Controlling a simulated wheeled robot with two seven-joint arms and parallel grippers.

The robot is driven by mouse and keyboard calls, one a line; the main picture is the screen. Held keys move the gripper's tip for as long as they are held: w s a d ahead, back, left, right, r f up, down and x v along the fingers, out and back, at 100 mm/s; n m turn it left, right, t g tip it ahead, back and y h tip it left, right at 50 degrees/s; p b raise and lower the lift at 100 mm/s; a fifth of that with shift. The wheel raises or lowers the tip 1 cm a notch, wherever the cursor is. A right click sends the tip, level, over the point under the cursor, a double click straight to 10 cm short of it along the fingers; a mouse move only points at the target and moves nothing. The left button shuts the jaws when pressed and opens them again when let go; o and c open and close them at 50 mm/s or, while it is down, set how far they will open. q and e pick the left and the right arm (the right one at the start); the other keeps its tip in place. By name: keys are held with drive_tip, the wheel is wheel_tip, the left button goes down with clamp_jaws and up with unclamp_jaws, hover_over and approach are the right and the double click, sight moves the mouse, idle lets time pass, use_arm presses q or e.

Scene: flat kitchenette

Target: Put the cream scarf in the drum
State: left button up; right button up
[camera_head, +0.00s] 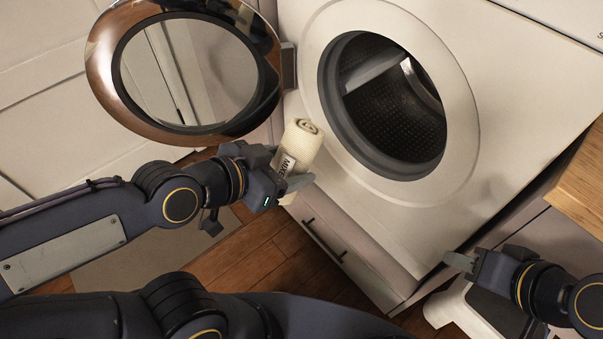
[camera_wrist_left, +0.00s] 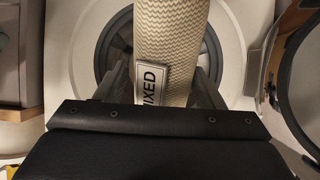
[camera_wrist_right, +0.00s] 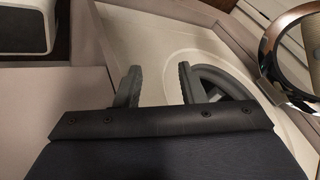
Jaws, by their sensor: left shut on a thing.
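The cream scarf (camera_head: 300,142) is a rolled, ribbed cloth with a white label reading "MIXED". My left gripper (camera_head: 285,175) is shut on it and holds it in the air in front of the washer, left of the drum opening. It also shows in the left wrist view (camera_wrist_left: 172,35) between the fingers, with the round opening behind it. The drum (camera_head: 395,110) is a dark perforated hollow, and I see no cloth in its visible part. My right gripper (camera_head: 462,262) is low at the right, apart from the washer front. Its fingers are apart and empty in the right wrist view (camera_wrist_right: 160,85).
The round washer door (camera_head: 98,65) stands open to the left of the opening. A drawer front with a dark handle (camera_head: 325,240) is below the washer. A wooden counter (camera_head: 585,185) is at the right. A white object (camera_head: 450,305) stands under my right gripper.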

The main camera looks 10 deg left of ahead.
use_arm(q)
drive_tip(key=shift+w+d+f, duration=0.15)
drive_tip(key=shift+d, duration=0.15)
drive_tip(key=w+d+f, duration=0.2)
drive_tip(key=w+d, duration=0.6)
drive_tip(key=w, duration=0.3)
drive_tip(key=w+d+f+p, duration=0.1)
drive_tip(key=w+d+f, duration=0.1)
drive_tip(key=w+d, duration=0.5)
drive_tip(key=w+d+f, duration=0.2)
drive_tip(key=w+d, duration=0.6)
drive_tip(key=w, duration=0.6)
drive_tip(key=shift+w+d+f+p, duration=0.2)
drive_tip(key=shift+w+d+p, duration=0.1)
drive_tip(key=shift+w+d, duration=0.05)
drive_tip(key=o, duration=1.1)
drive_tip(key=shift+s, duration=0.1)
drive_tip(key=p+v, duration=0.1)
drive_tip(key=v, duration=0.7)
